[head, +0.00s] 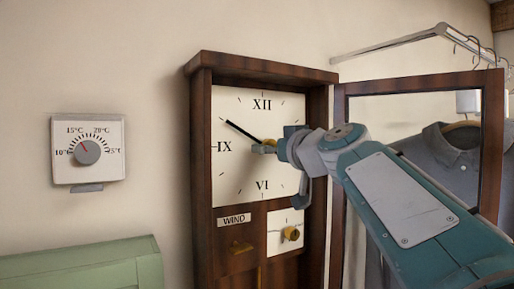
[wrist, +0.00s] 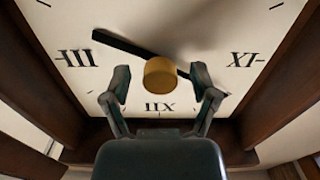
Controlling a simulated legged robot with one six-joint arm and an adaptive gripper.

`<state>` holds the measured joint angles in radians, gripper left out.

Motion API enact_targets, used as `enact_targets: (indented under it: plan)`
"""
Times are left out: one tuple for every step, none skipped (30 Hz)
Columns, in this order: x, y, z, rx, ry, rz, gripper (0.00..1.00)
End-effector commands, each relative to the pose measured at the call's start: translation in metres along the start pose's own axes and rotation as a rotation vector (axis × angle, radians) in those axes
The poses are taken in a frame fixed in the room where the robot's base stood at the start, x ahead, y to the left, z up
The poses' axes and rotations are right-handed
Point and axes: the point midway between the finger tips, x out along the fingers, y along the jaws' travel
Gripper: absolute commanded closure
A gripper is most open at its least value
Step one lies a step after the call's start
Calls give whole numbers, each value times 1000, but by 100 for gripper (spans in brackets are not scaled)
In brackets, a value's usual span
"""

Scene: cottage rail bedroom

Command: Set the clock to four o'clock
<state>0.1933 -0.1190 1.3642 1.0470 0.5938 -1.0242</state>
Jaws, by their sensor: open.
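The clock (head: 230,180) is a tall dark wooden case with a white face (head: 233,108) and Roman numerals. A dark hand (head: 242,131) points to the upper left, between IX and XII. In the wrist view the face appears upside down. There a dark hand (wrist: 120,45) runs to the upper left from behind a brass knob (wrist: 160,74) at the centre, and a dark tip shows at lower right. My gripper (wrist: 161,82) is open, one finger on each side of the knob; contact cannot be told. The gripper (head: 272,143) covers the face's right middle in the head view.
A small white dial with a brass knob (head: 291,233) and a WIND label (head: 234,219) sit below the face. The glazed door (head: 493,130) stands open at right, close to my arm. A thermostat (head: 88,172) is on the left wall. A shirt (head: 440,148) hangs behind the door.

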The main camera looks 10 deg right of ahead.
Motion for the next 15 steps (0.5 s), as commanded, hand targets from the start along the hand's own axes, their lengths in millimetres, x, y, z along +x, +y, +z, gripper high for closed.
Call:
enact_targets:
  plan:
    - [2, 0, 0, -1, 1, 0, 24]
    - [3, 0, -1, -1, 1, 0, 24]
    - [4, 0, -1, -2, 1, 0, 24]
    - [4, 0, -1, -2, 1, 0, 24]
    - [4, 0, -1, -2, 1, 0, 24]
    - [4, 0, -1, -1, 1, 0, 24]
    - [4, 0, 0, -1, 1, 0, 24]
    - [4, 0, 0, -1, 1, 0, 24]
    - [4, 0, 0, -1, 1, 0, 24]
    - [4, 0, 0, -1, 1, 0, 33]
    - [4, 0, 0, -1, 1, 0, 46]
    - [4, 0, 0, -1, 1, 0, 64]
    - [4, 0, 0, -1, 1, 0, 77]
    - [4, 0, 0, -1, 1, 0, 91]
    - [4, 0, 0, -1, 1, 0, 100]
